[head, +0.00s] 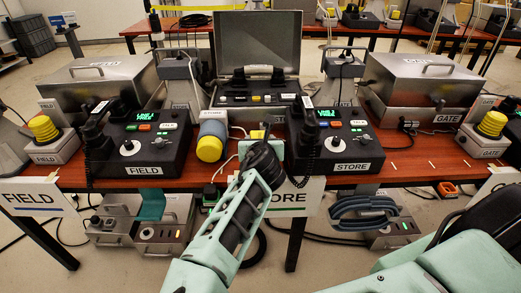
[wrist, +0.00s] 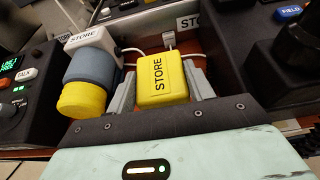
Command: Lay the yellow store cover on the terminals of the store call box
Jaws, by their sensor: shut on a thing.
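My gripper (wrist: 158,92) is shut on the yellow store cover (wrist: 163,78), a small block lettered STORE, held between its two grey fingers.
A grey-blue cylinder with a yellow end (head: 209,149) lies left of my gripper, by a white STORE box (wrist: 90,38). The FIELD phone (head: 140,148) is at left, the STORE phone (head: 340,145) close at right. Closed metal FIELD (head: 100,80) and GATE (head: 422,85) boxes flank them.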

